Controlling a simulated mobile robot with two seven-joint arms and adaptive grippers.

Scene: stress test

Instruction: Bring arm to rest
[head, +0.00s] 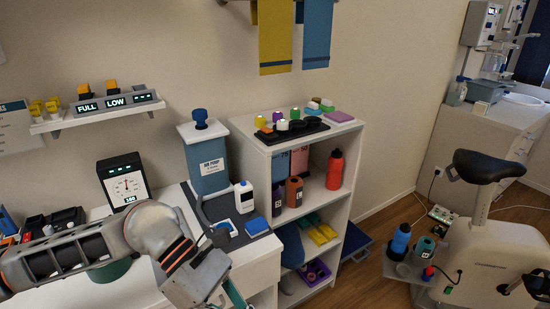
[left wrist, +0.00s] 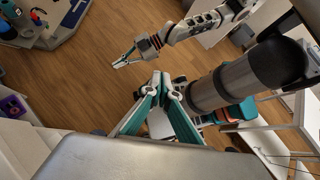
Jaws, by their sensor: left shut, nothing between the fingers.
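My left arm comes in from the left in the head view, over the white desk. Its gripper (head: 236,294) points down at the bottom edge, in front of the white shelf unit, and its tips are cut off or hard to see there. In the left wrist view the left gripper's (left wrist: 160,77) teal fingers are together at the tips, with nothing between them. My right gripper (left wrist: 121,60) shows in the left wrist view, above wooden floor at the end of its arm. It is too small to tell whether its fingers are apart.
The white shelf unit (head: 258,151) holds bottles and small items. A white desk (head: 262,250) carries a blue-grey pump box (head: 208,168), a white bottle (head: 244,197) and a dial scale (head: 125,183). An exercise bike (head: 484,250) stands at the right. Wooden floor lies between shelf and bike.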

